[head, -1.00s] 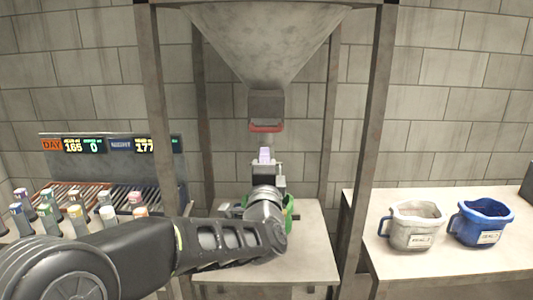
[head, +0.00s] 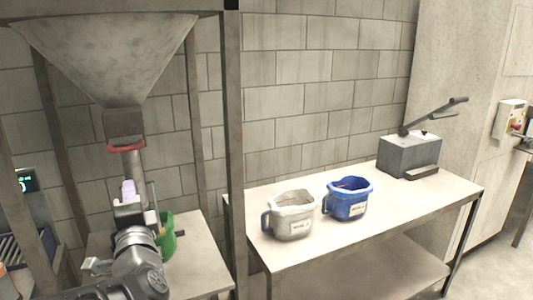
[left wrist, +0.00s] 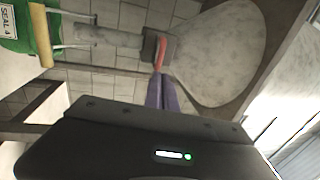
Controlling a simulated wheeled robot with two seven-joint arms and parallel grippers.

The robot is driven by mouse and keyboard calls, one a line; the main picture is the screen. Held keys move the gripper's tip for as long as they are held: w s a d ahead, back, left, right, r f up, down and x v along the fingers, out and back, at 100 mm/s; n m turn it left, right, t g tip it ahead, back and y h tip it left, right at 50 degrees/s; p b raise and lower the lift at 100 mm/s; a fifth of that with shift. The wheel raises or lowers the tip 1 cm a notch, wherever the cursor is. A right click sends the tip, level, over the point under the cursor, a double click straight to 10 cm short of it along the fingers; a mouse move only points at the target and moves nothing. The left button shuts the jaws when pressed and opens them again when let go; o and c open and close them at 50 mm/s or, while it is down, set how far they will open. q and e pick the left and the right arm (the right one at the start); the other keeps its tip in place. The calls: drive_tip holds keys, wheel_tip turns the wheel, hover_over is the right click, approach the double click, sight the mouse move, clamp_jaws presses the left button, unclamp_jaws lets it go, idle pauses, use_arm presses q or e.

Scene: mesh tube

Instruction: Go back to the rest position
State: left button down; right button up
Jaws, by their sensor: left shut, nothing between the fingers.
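My left gripper (head: 128,187) is shut and empty, its purple fingers pointing up below the hopper's outlet. The fingers also show in the left wrist view (left wrist: 168,92), near the red ring. A green bucket (head: 166,238) stands on the small table, partly hidden by my left arm. My right gripper is out of view.
A grey jug (head: 290,222) and a blue jug (head: 346,206) stand on the right bench (head: 400,205). A grey box with a lever (head: 409,157) is at its far end. Frame posts (head: 233,150) stand close around the hopper.

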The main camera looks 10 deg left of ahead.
use_arm(q)
drive_tip(key=w+d+f+n+g+h, duration=0.15)
drive_tip(key=d+f+n+h, duration=0.3)
drive_tip(key=f, duration=0.65)
drive_tip(key=w+d+f+n+g+h, duration=0.15)
drive_tip(key=d+f+n+h, duration=0.35)
drive_tip(key=f, duration=0.6)
drive_tip(key=w+d+f+n+g+h, duration=0.1)
drive_tip(key=d+f+n+g+h, duration=0.15)
drive_tip(key=d+f, duration=0.7)
drive_tip(key=s+d+f+n+g+h, duration=0.1)
drive_tip(key=s+d+f+g+h, duration=0.15)
drive_tip(key=s+f, duration=0.45)
drive_tip(key=s+d+f+n+g+h, duration=0.15)
drive_tip(key=s+d+f, duration=0.25)
drive_tip(key=f, duration=0.7)
drive_tip(key=s+d+f+m+g, duration=0.1)
drive_tip(key=s+d+f+g, duration=0.2)
drive_tip(key=s, duration=0.4)
drive_tip(key=s+d+f+m+g, duration=0.1)
drive_tip(key=s+d+f+g, duration=0.2)
drive_tip(key=s+d+f, duration=0.2)
drive_tip(key=s+f, duration=0.2)
drive_tip(key=s, duration=0.1)
drive_tip(key=shift+s, duration=0.25)
drive_tip(key=shift+f, duration=0.1)
